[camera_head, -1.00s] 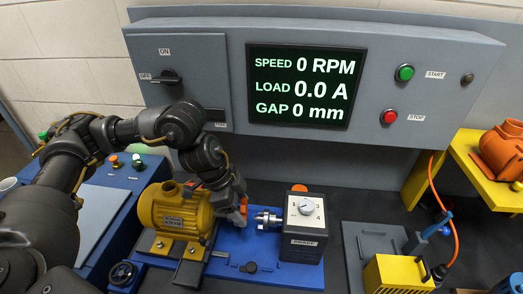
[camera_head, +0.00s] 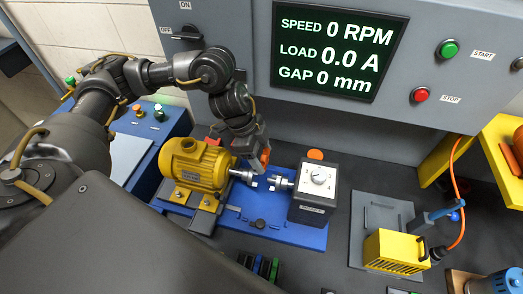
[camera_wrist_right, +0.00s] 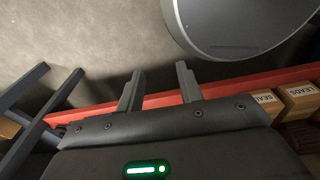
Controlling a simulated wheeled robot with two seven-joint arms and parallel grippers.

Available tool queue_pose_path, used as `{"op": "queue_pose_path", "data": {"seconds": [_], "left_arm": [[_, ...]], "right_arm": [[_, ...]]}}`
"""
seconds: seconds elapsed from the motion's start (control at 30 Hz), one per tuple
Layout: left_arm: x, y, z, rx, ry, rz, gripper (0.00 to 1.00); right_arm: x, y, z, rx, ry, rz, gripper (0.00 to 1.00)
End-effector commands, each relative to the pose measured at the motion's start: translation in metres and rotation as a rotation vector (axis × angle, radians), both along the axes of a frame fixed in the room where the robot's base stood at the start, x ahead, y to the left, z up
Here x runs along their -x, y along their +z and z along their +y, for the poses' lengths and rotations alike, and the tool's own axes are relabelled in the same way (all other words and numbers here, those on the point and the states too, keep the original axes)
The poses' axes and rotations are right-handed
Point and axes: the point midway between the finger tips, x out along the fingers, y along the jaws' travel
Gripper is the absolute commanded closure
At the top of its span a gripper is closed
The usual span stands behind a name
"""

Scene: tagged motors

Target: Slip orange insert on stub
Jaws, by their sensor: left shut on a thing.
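My left gripper (camera_head: 263,160) is shut on a small orange insert (camera_head: 266,155). It holds it just above and behind the gap between two metal coupling halves. One half is the hub (camera_head: 248,179) on the shaft of the yellow motor (camera_head: 195,164). The other is the stub (camera_head: 281,183) on the left side of the grey box with a dial (camera_head: 314,190). The insert appears apart from both. Motor and box stand on a blue base plate (camera_head: 285,232). In the right wrist view my right gripper (camera_wrist_right: 159,69) has its fingers apart, with nothing between them.
A display panel (camera_head: 340,48) rises behind, reading GAP 0 mm. An orange cap (camera_head: 315,155) shows behind the grey box. A yellow block (camera_head: 394,252) with an orange cable stands right. Labelled boxes (camera_wrist_right: 300,100) and a round grey object (camera_wrist_right: 235,25) show in the right wrist view.

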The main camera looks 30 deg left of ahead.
Motion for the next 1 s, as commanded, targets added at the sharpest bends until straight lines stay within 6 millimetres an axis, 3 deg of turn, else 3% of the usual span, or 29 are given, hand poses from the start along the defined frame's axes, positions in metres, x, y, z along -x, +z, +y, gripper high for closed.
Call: {"op": "queue_pose_path", "data": {"seconds": [0.43, 1.0], "left_arm": [[0.0, -0.024, 0.001, 0.0, 0.002, 0.001, 0.6], [0.001, -0.055, 0.001, -0.001, 0.003, 0.001, 0.6]], "right_arm": [[0.01, 0.0, 0.0, 0.001, 0.001, 0.013, 0.64], [0.009, 0.0, 0.002, -0.002, 0.0, 0.014, 0.64]]}}
